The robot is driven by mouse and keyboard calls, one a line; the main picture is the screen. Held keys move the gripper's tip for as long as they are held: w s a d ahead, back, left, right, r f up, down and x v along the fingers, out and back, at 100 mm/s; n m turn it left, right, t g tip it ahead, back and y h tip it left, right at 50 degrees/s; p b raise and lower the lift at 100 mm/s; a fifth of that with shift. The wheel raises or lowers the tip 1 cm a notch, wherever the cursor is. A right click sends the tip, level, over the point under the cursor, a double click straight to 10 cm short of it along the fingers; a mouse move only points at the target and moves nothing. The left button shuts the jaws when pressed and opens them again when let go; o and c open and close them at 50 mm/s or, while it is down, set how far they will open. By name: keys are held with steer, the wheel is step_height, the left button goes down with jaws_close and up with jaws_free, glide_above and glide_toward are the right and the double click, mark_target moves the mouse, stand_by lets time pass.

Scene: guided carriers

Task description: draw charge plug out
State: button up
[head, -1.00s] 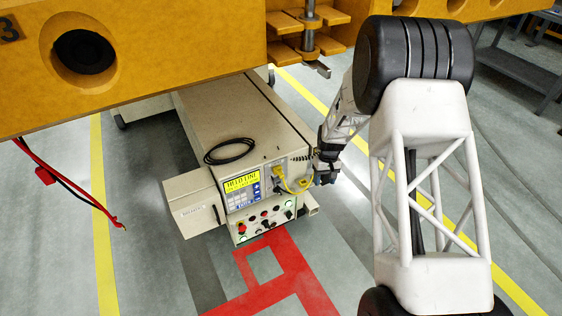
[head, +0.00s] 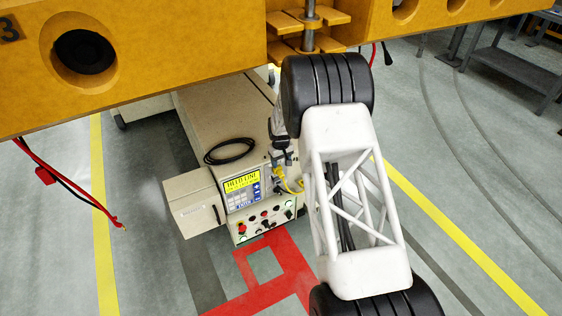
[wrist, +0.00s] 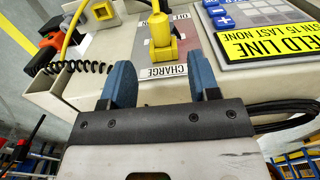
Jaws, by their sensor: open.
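The yellow charge plug (wrist: 162,38) sits at the machine's panel beside the CHARGE label (wrist: 164,71), with its yellow cord leading away. In the head view the yellow plug (head: 278,173) shows beside the lit display, partly crowded by my arm. My gripper (wrist: 158,54) is open, its two blue fingers spread with the plug between them in the picture. There is a gap on each side; I cannot tell whether the fingertips reach as far as the plug. In the head view my gripper (head: 283,156) is just above and right of the plug, largely hidden by my arm.
The beige cabinet (head: 225,120) carries a black cable coil (head: 229,151) and a yellow display (head: 241,184). Orange carrier beams (head: 160,60) hang over it. A red and black cable (head: 70,185) dangles at left.

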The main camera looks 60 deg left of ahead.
mark_target(281, 173)
steer(key=shift+f, duration=0.2)
steer(key=shift+f, duration=3.75)
jaws_close()
